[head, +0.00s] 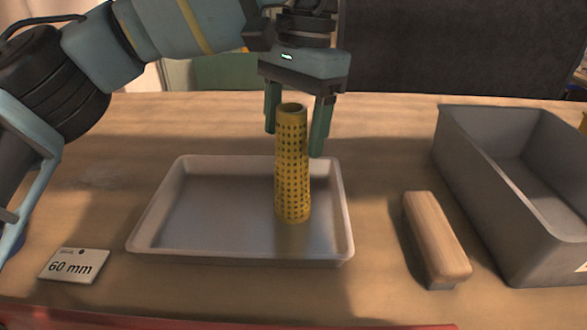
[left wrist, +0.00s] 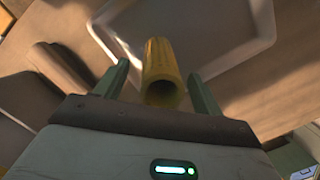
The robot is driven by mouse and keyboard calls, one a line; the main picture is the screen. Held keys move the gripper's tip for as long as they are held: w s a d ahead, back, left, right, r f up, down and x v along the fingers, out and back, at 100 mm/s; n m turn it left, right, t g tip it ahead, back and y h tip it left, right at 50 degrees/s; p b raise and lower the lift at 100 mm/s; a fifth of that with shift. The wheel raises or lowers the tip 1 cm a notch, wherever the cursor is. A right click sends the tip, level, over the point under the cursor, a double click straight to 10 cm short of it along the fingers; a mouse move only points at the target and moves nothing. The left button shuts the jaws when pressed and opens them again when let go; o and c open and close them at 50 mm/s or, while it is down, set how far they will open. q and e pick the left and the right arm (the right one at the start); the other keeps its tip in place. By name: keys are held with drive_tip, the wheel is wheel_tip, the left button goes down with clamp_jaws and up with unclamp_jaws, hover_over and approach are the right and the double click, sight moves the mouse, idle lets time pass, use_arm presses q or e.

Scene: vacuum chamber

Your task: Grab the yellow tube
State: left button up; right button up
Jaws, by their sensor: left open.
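The yellow tube (head: 292,170) is perforated and hollow, and stands upright in the shallow grey tray (head: 165,215), right of its middle. My left gripper (head: 295,143) points down with its green fingers apart, one on each side of the tube's upper end. In the left wrist view the tube (left wrist: 160,75) lies between the two open fingers (left wrist: 158,88), with its open end toward the camera. A gap shows between the tube and each finger there. My right gripper is in neither view.
A wooden block (head: 435,235) lies right of the tray. A deep grey bin (head: 470,190) stands at the far right. A white card reading "60 mm" (head: 75,265) lies at the front left. A dark panel (head: 450,45) rises behind the table.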

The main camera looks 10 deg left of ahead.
use_arm(q)
wheel_tip(320, 180, down, 2)
drive_tip(key=shift+s+a+f, duration=0.1)
drive_tip(key=shift+s, duration=0.05)
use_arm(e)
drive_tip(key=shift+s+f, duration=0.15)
use_arm(q)
drive_tip(key=c, duration=1.3)
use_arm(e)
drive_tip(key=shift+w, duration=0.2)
